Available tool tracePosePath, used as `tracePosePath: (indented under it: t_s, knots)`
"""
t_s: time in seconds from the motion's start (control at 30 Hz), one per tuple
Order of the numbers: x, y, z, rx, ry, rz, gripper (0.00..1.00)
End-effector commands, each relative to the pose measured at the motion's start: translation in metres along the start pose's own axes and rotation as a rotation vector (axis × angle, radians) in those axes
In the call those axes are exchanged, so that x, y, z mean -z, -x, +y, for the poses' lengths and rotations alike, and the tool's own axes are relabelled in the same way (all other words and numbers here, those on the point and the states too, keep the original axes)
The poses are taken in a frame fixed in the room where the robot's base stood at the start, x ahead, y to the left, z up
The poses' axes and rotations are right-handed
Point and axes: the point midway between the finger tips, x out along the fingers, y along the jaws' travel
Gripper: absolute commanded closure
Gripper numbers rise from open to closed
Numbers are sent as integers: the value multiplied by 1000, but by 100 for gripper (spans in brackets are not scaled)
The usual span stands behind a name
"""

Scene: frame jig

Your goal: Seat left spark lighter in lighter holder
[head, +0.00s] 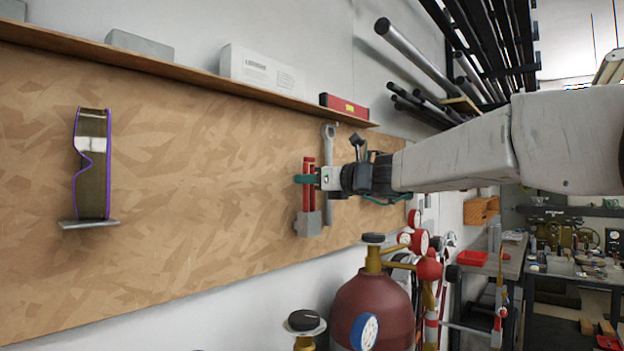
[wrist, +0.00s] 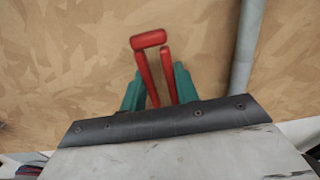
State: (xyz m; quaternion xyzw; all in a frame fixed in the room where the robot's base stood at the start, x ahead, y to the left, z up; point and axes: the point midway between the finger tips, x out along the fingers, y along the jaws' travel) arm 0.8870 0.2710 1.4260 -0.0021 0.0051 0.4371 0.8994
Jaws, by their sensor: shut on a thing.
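A red spark lighter (head: 306,199) with two slim red arms stands roughly upright against the wooden board. My gripper (head: 305,179) comes in from the right, its green fingers shut on the lighter. In the wrist view the red arms (wrist: 167,72) lie between the green fingertips, with a short red bar (wrist: 149,39) at their far end. A grey block (head: 307,224), which looks like the lighter holder, is directly below the red arms. The lighter's lower end meets or overlaps it; I cannot tell whether it is inside. No second lighter can be made out clearly.
Purple-edged goggles (head: 93,165) stand on a small ledge at the left. A shelf (head: 190,73) with boxes runs above. A dark red gas cylinder (head: 372,306) stands below. The board between is clear.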

Motion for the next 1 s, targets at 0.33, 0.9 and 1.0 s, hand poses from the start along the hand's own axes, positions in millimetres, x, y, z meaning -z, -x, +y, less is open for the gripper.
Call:
tracePosePath:
  t_s: [0.33,0.9,1.0]
  knots:
    - [4,0,0,0,1,0,85]
    - [6,2,0,0,1,0,44]
    - [5,12,0,1,1,0,44]
